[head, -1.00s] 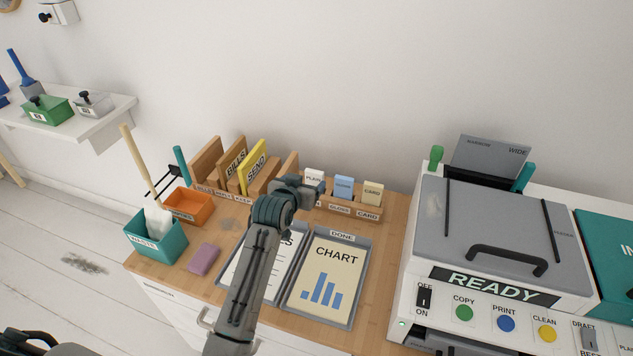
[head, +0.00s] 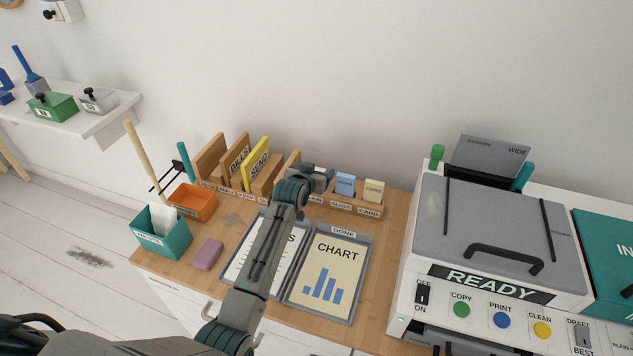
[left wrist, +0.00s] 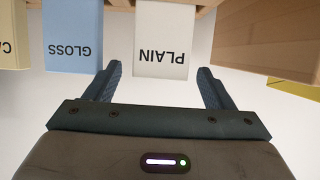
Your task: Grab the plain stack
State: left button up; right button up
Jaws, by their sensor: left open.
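The plain stack (left wrist: 163,40) is a white block marked PLAIN in the left wrist view, in the wooden holder. My left gripper (left wrist: 163,75) is open, with one finger on each side of the plain stack's near end. I cannot tell whether the fingers touch it. In the head view my left gripper (head: 322,178) is over the holder (head: 341,207) and hides most of the plain stack. The blue gloss stack (head: 345,185) stands to its right, and the cream card stack (head: 374,190) stands further right. My right gripper is not in view.
A wooden sorter with yellow SEND (head: 257,164) and BILLS boards stands left of the holder. In front lie the CHART tray (head: 328,275) and another paper tray. The printer (head: 490,235) stands right; a teal waste bin (head: 162,233) stands left.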

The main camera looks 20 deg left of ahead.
pick_arm(q)
jog(key=shift+c, duration=0.5)
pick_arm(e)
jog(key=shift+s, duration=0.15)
pick_arm(q)
jog(key=c, duration=1.1)
jog(key=shift+r, duration=0.1)
jog(key=shift+c, duration=0.6)
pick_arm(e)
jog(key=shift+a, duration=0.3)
